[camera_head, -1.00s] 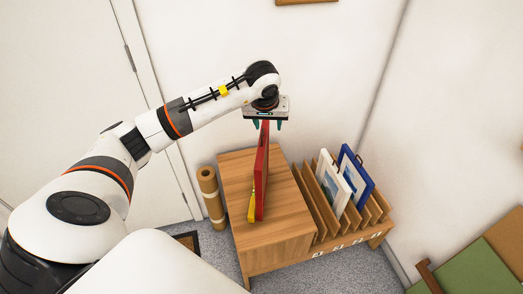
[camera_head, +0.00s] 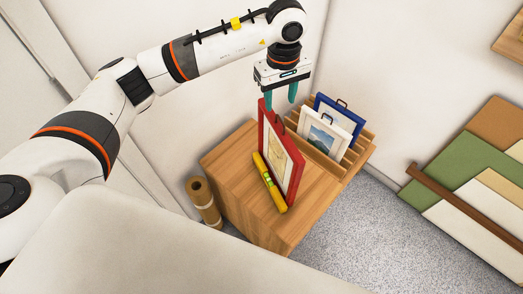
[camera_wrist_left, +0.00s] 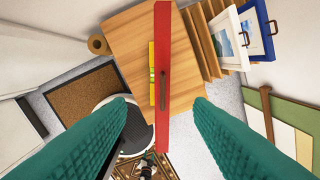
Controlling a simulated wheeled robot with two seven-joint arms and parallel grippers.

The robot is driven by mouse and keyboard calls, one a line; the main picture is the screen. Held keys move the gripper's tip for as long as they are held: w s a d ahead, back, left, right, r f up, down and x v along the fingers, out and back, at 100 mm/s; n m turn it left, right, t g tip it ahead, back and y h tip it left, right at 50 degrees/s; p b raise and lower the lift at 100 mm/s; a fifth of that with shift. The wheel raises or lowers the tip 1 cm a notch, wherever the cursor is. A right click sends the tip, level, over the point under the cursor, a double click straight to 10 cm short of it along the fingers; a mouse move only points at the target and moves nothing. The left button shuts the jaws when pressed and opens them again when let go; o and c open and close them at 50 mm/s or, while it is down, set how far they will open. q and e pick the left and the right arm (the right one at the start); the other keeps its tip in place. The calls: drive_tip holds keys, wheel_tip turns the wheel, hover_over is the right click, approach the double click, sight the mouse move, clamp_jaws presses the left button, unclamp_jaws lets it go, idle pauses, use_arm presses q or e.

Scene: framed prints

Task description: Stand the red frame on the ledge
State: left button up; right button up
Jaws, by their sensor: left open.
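The red frame (camera_head: 284,158) stands upright on the wooden cabinet top (camera_head: 232,160), with a pale print and a dark hanger at its top. My left gripper (camera_head: 280,98) is open above the frame's upper edge, fingers pointing down. In the left wrist view the red frame's edge (camera_wrist_left: 162,120) runs between the two spread teal fingers (camera_wrist_left: 157,125), with a gap on both sides. A wooden piece on the wall (camera_head: 510,38) shows at the upper right, cut off; I cannot tell whether it is the ledge.
A yellow level (camera_head: 268,183) lies along the red frame's base. A slotted rack (camera_head: 352,150) holds a white frame (camera_head: 322,136) and a blue frame (camera_head: 350,113). A brown roll (camera_head: 203,200) stands left of the cabinet. Coloured boards (camera_head: 480,160) lean at right behind a brown rail.

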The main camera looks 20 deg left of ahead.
use_arm(q)
drive_tip(key=p, duration=0.2)
hover_over(280, 128)
wheel_tip(280, 128, down, 6)
drive_tip(key=shift+d+r, duration=0.1)
drive_tip(key=shift+f, duration=0.55)
wheel_tip(280, 128, down, 4)
drive_tip(key=shift+f+p, duration=0.25)
drive_tip(key=shift+p, duration=0.4)
drive_tip(key=shift+f, duration=0.3)
clamp_jaws()
use_arm(e)
drive_tip(key=r, duration=0.1)
drive_tip(key=d+r, duration=0.1)
drive_tip(key=r, duration=0.1)
drive_tip(key=shift+w+d+r, duration=0.1)
drive_tip(key=shift+w+d, duration=0.05)
drive_tip(key=shift+d, duration=0.1)
use_arm(q)
drive_tip(key=shift+r, duration=0.1)
use_arm(e)
drive_tip(key=shift+a, duration=0.1)
